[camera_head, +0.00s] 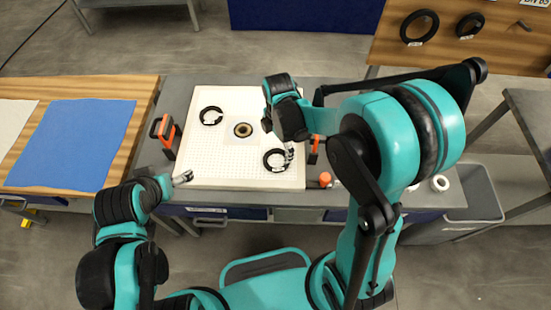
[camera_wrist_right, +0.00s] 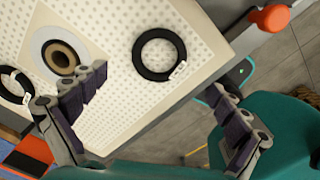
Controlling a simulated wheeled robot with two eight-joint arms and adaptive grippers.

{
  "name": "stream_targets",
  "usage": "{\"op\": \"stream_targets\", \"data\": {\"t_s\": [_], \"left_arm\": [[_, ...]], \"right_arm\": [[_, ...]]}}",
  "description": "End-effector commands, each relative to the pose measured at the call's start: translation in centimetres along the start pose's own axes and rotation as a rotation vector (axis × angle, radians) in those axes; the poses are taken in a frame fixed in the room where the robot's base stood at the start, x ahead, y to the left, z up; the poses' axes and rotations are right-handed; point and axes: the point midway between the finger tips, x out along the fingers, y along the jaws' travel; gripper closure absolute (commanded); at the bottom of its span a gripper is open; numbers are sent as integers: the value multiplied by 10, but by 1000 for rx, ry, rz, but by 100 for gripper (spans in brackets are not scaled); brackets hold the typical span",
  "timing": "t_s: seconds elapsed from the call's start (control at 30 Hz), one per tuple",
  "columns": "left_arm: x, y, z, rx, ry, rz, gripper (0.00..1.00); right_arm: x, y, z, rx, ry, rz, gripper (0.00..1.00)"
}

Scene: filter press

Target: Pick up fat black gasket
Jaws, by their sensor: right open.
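Two black rings with white tags lie on the white perforated board (camera_head: 222,175). The front-right ring (camera_head: 275,160) also shows in the right wrist view (camera_wrist_right: 159,54); the back-left ring (camera_head: 211,116) shows there partly cut off (camera_wrist_right: 15,85). I cannot tell by thickness which is the fat gasket. My right gripper (camera_head: 289,154) is over the front-right ring, fingers apart and empty (camera_wrist_right: 159,84); the ring lies beyond the gap between its fingertips. It hides a little of that ring in the head view. My left gripper (camera_head: 182,178) is at the board's front-left corner; its jaw state is unclear.
A brown-and-black ring on a pale disc (camera_head: 243,130) sits mid-board. Orange clamps stand left (camera_head: 166,130) and right (camera_head: 314,146). An orange knob (camera_head: 325,178) is at the front right. More black rings (camera_head: 419,27) hang on a wooden panel. A blue mat (camera_head: 75,145) lies left.

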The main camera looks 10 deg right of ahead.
Motion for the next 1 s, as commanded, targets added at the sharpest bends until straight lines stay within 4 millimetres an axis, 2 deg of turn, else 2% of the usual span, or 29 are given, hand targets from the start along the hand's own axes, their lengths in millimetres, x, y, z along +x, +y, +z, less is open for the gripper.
{"op": "stream_targets", "data": {"t_s": [0.1,0.37,0.57,0.83,1.0], "left_arm": [[5,0,4,0,0,0,13],[14,0,10,0,0,0,13],[24,0,18,0,0,0,13],[24,0,17,0,0,0,13],[24,0,17,0,0,0,13]], "right_arm": [[16,0,0,-13,1,-4,1],[42,1,-1,-10,0,-3,1],[73,2,-2,-9,0,-2,1],[76,2,-2,-8,0,-2,1],[76,2,-2,-8,0,-2,46]]}}
